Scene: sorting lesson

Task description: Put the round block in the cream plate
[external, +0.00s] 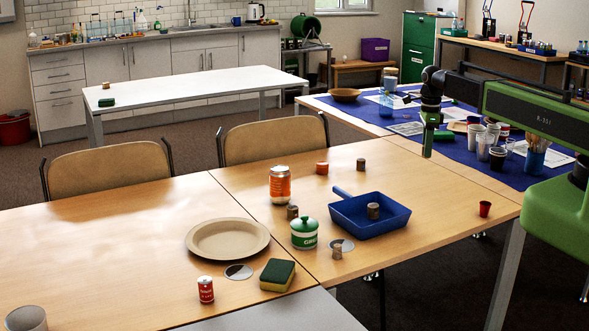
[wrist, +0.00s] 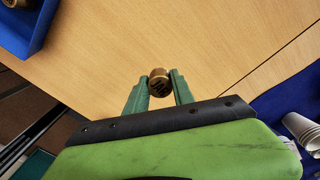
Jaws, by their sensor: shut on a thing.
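My gripper (wrist: 159,85) is shut on a small round brown block (wrist: 159,77) with dark marks on its end face. The block sits between the two green fingertips. In the external view my gripper (external: 428,147) hangs above the right part of the wooden table, pointing down; the held block cannot be made out there. The cream plate (external: 228,239) lies flat and empty on the table's left half, well to the left of my gripper.
A blue dustpan-like tray (external: 400,219) holding a brown cylinder (external: 373,211) lies between my gripper and the plate. An orange-labelled jar (external: 280,186), a green-and-white canister (external: 304,234), a sponge (external: 277,275) and a red can (external: 206,290) stand around. Several brown cylinders are scattered.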

